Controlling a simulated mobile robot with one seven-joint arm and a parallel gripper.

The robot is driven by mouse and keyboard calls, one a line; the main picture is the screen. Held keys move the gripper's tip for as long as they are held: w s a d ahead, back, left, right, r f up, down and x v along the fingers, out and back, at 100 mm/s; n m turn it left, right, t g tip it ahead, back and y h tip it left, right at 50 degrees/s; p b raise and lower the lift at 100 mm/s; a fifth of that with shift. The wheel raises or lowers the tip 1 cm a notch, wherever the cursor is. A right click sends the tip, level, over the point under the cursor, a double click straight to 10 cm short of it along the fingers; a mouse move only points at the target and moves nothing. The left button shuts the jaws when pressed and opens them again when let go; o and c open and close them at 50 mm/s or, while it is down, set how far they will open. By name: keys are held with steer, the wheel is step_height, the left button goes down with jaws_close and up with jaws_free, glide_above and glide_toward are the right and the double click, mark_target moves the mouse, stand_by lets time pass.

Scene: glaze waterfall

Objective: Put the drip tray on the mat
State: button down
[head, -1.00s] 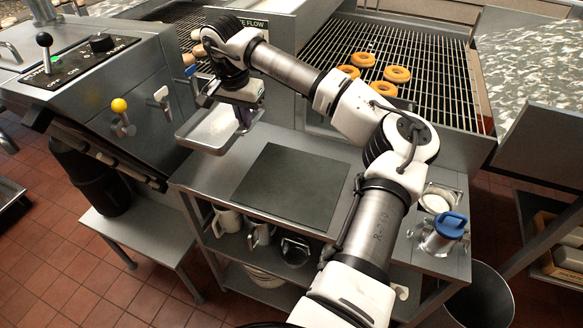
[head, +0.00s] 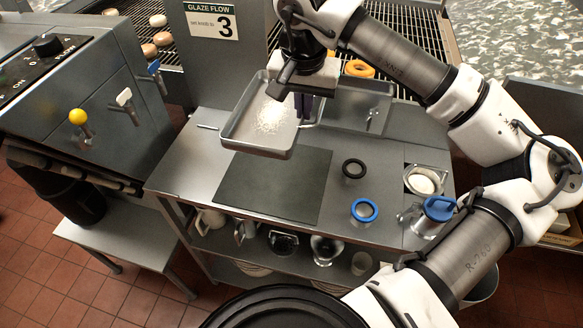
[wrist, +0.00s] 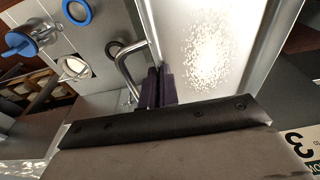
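The drip tray (head: 240,125) is a shallow silver pan with pale speckles inside and a wire handle at each end. My gripper (head: 303,112) is shut on its right-hand end, at the handle; in the wrist view the dark fingers (wrist: 157,88) are close together by the handle (wrist: 125,68) and the tray (wrist: 205,50). The tray is held up over the grey counter, tilted in the picture, its near edge in front of the mat's back edge. The mat (head: 270,190) is a dark flat rectangle on the counter, bare where visible. Its back edge is partly hidden.
A black ring (head: 354,168) and a blue-rimmed ring (head: 364,211) lie right of the mat. A lower shelf holds jugs.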

steer(key=p, duration=0.4)
glide_toward(301, 178)
steer(key=f, duration=0.3)
steer(key=w+f, duration=0.1)
steer(key=f, duration=0.1)
steer(key=shift+d+f, duration=0.1)
steer(key=shift+f, duration=0.2)
steer(key=shift+f+b, duration=0.25)
steer(key=shift+b, duration=0.25)
steer(key=c, duration=1.7)
jaws_free()
steer(key=shift+r, duration=0.1)
steer(key=r+b, duration=0.1)
steer(key=r, duration=0.3)
steer(key=s+r+b, duration=0.1)
steer(key=r, duration=0.7)
steer(key=shift+s+a+b, duration=0.25)
steer(key=shift+s+b, duration=0.15)
